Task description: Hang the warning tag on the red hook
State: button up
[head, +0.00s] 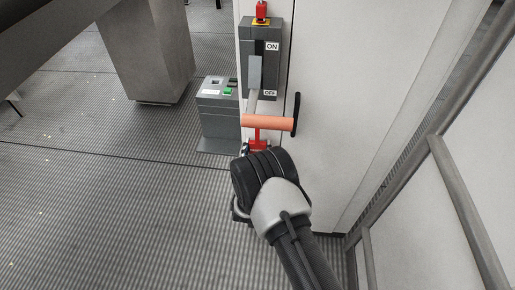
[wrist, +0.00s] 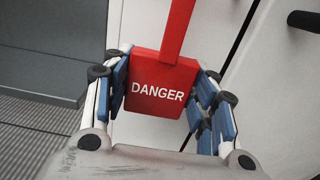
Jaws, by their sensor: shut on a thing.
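The warning tag (wrist: 158,80) is a red block with white "DANGER" lettering and a long red strip rising from it in the wrist view. My gripper (wrist: 163,98) is shut on its sides, with blue-padded fingers left and right. In the head view, my gripper (head: 256,151) is in front of the cabinet, and part of the red tag (head: 257,142) shows just below the orange lever handle. A red part (head: 261,10) on a yellow base tops the switch box. I cannot tell whether it is the red hook. The strip's upper end is unclear.
The grey switch box (head: 262,50) marked ON and OFF has a lever ending in an orange handle (head: 268,122), close above my gripper. A black door handle (head: 296,113) is to its right. A grey pedestal (head: 217,115) with a green button stands left. Open floor lies left.

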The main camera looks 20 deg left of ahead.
jog(key=o, duration=1.2)
jog(key=shift+s, duration=0.1)
